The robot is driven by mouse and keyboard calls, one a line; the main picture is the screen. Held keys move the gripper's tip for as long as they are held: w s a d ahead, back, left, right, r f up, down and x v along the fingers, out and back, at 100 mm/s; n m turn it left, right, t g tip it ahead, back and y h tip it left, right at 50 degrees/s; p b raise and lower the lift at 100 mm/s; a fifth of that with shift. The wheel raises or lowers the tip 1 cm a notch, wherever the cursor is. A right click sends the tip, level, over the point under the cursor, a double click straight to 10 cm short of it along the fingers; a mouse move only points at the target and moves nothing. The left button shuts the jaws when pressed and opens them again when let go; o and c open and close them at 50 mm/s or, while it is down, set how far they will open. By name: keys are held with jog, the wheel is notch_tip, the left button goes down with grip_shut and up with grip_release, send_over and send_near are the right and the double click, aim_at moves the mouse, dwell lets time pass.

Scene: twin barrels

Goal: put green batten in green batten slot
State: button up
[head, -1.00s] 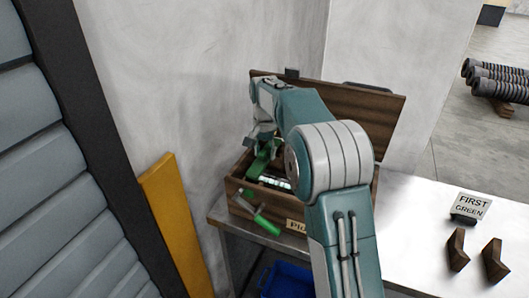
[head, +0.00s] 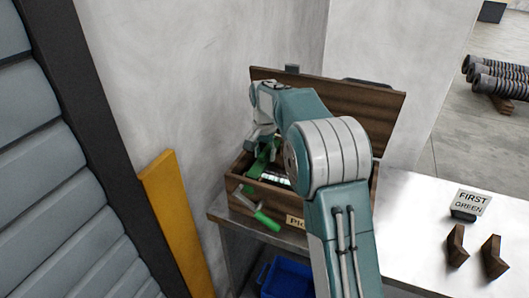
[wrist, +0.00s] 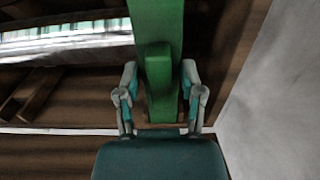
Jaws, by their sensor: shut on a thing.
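The green batten (head: 261,163) shows under my gripper (head: 259,143) at the left part of an open wooden box (head: 238,196). In the wrist view the batten (wrist: 157,30) runs from the top edge down between the two fingertips of my gripper (wrist: 160,92). The fingers are shut on it, one on each side, near a raised green block on it. Its lower end in the box is hidden in the head view. I cannot make out the slot, nor tell whether the batten rests on anything.
A green-handled tool (head: 266,218) is at the box front. A raised lid (head: 375,105) stands behind. A striped roll (wrist: 65,40) lies beside the batten. A wall is close by on the left.

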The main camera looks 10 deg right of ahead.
aim_at(265, 151)
jog(key=shift+f, duration=1.35)
jog(key=o, duration=1.2)
jog(key=shift+o, duration=0.2)
jog(key=shift+r, duration=0.1)
notch_tip(265, 151, up, 12)
jog(key=shift+f, duration=0.15)
